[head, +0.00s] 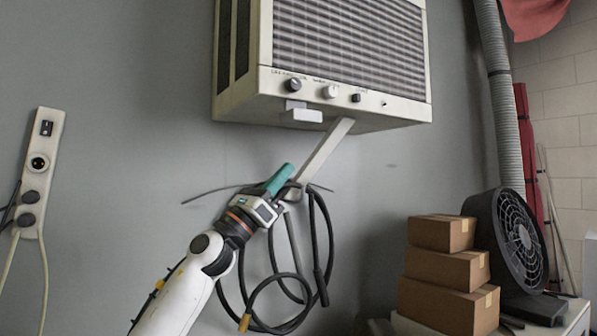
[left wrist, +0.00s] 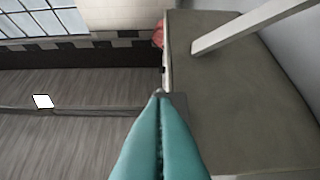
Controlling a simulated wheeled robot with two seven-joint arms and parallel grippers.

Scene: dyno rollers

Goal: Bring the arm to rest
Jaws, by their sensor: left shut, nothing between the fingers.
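My left arm comes up from the bottom of the head view. Its gripper (head: 288,168) has teal fingers that are shut with nothing between them. It points up and to the right, below a wall-mounted heater-like unit (head: 345,108) with knobs along its front. In the left wrist view the shut teal fingers (left wrist: 160,100) point towards the unit's plain underside (left wrist: 235,90). I cannot tell whether the fingertips touch anything. My right gripper is in neither view.
A pale brace (head: 322,150) slants from the wall to the unit, close to the gripper. Black cables (head: 290,275) hang on the wall behind the arm. Stacked cardboard boxes (head: 440,270) and a black fan (head: 515,245) stand at right. A power strip (head: 40,170) hangs at left.

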